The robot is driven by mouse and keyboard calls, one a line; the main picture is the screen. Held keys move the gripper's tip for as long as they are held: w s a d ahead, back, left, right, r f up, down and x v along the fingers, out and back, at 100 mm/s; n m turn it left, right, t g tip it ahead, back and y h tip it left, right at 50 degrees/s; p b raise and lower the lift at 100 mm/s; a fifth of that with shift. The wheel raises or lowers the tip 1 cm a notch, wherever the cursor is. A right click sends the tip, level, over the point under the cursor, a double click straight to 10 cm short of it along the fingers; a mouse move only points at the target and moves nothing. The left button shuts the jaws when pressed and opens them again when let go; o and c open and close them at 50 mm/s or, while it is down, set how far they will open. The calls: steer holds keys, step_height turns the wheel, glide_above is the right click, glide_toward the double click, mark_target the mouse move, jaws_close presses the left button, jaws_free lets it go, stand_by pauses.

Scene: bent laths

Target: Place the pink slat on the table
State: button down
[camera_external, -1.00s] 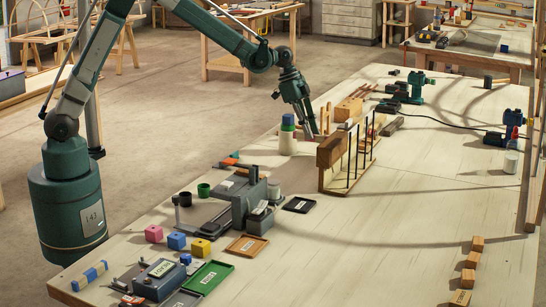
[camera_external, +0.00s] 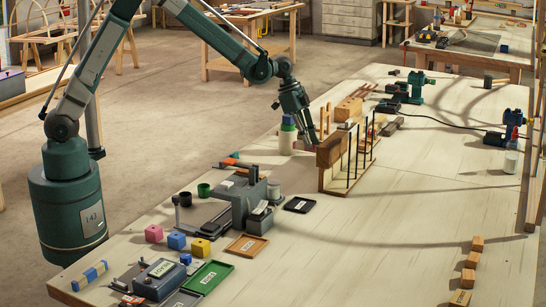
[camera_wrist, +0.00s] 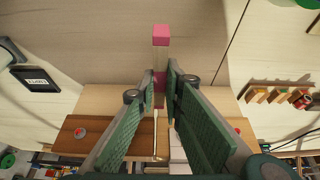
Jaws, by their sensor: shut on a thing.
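The pink slat shows in the wrist view, with a pink end (camera_wrist: 160,36) beyond my fingertips and a second pink part between them. A paler stretch lies between the two pink parts. My gripper (camera_wrist: 161,78) is shut on the slat. In the external view my gripper (camera_external: 309,136) points down over the table (camera_external: 420,215), beside the wooden rack and a bottle. The slat is too small or hidden there to make out clearly. I cannot tell whether it touches anything below.
A wooden rack with dark upright rods (camera_external: 350,168) stands right of my gripper, and a pale blue-capped bottle (camera_external: 287,138) stands left. A grey machine (camera_external: 243,197), coloured cubes and trays fill the near left. The table's right middle is mostly clear.

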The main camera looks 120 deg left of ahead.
mark_target(308, 167)
steer(key=shift+f, duration=1.3)
steer(key=shift+f, duration=1.9)
steer(key=shift+f+b, duration=0.2)
steer(key=shift+b, duration=0.1)
steer(key=c, duration=2.5)
jaws_free()
steer(key=shift+o, duration=0.2)
steer(key=shift+r, duration=0.25)
steer(key=shift+p+v, duration=0.5)
steer(key=shift+v, duration=5.45)
